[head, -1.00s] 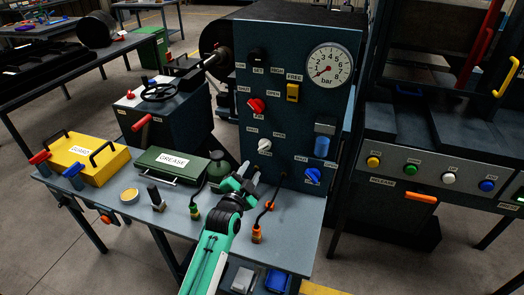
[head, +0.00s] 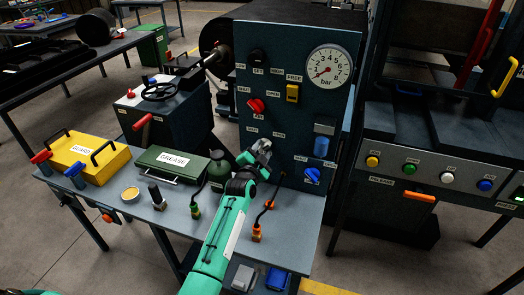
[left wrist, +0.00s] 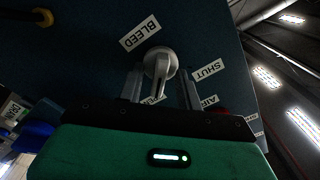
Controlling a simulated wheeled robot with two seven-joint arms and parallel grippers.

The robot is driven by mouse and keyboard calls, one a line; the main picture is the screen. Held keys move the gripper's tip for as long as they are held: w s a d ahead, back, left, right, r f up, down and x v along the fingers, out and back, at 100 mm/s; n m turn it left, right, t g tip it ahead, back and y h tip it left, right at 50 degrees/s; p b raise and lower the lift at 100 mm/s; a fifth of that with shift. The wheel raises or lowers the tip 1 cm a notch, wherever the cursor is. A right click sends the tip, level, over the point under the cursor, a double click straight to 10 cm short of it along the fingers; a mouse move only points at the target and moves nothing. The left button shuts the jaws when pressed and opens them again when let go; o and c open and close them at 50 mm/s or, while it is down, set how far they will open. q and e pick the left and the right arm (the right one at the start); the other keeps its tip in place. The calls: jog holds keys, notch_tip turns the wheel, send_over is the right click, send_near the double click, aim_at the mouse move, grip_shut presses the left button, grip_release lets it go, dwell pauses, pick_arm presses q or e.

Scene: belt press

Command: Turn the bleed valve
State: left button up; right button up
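The bleed valve is a pale grey knob (left wrist: 160,63) with a bar handle on the dark panel (head: 290,115), beside a BLEED label (left wrist: 139,32) in the left wrist view. My left gripper (head: 263,147) is at the panel front in the head view and hides the knob there. In the left wrist view, the fingers of this gripper (left wrist: 160,88) stand one on each side of the knob's handle. They are apart, with gaps between them and the handle. My right gripper is in neither view.
On the same panel are a red knob (head: 256,105) above, a blue knob (head: 312,175) below right, a yellow switch (head: 292,93) and a gauge (head: 328,66). A green GREASE box (head: 172,165) lies left.

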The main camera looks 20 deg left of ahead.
pick_arm(q)
jog(key=c, duration=0.6)
grip_shut()
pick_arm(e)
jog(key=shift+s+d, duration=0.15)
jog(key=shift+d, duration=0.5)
